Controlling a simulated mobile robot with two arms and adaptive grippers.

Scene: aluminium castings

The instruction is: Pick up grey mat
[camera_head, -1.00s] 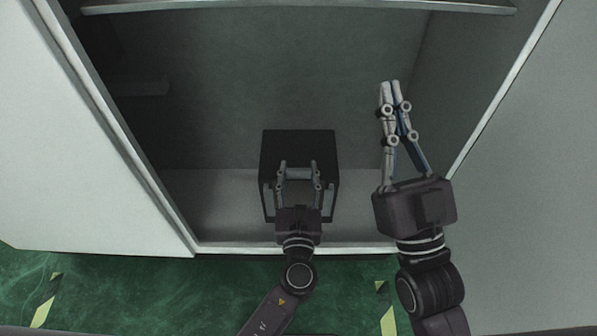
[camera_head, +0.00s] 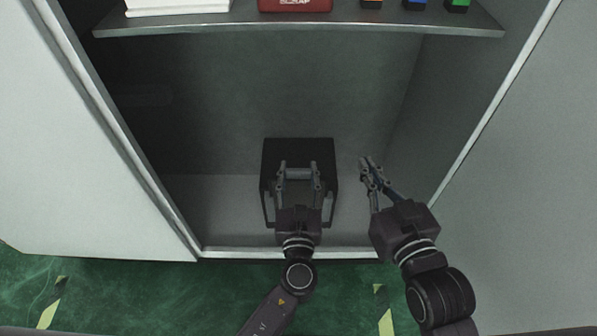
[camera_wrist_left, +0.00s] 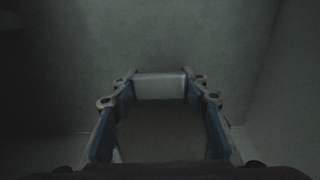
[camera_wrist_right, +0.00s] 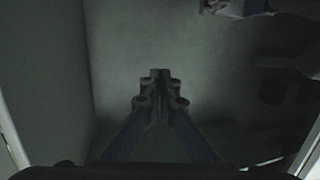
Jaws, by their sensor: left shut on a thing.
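A dark, box-like thing (camera_head: 298,149) with thin side frames stands on the cabinet floor. My left gripper (camera_head: 299,174) is in front of it, its fingers spread around a short pale grey bar (camera_wrist_left: 160,86) held between the fingertips. I cannot tell whether this bar is part of the dark thing. No flat grey mat can be made out for certain in any view. My right gripper (camera_head: 367,164) is to the right of the dark thing, apart from it. Its fingertips are together and empty, as the right wrist view (camera_wrist_right: 160,78) also shows.
The open cabinet has a shelf (camera_head: 350,24) above, bearing a white thing (camera_head: 178,6), a red box (camera_head: 295,5) and small coloured blocks. Cabinet doors flank both sides. The cabinet floor left of the dark thing (camera_head: 215,210) is free.

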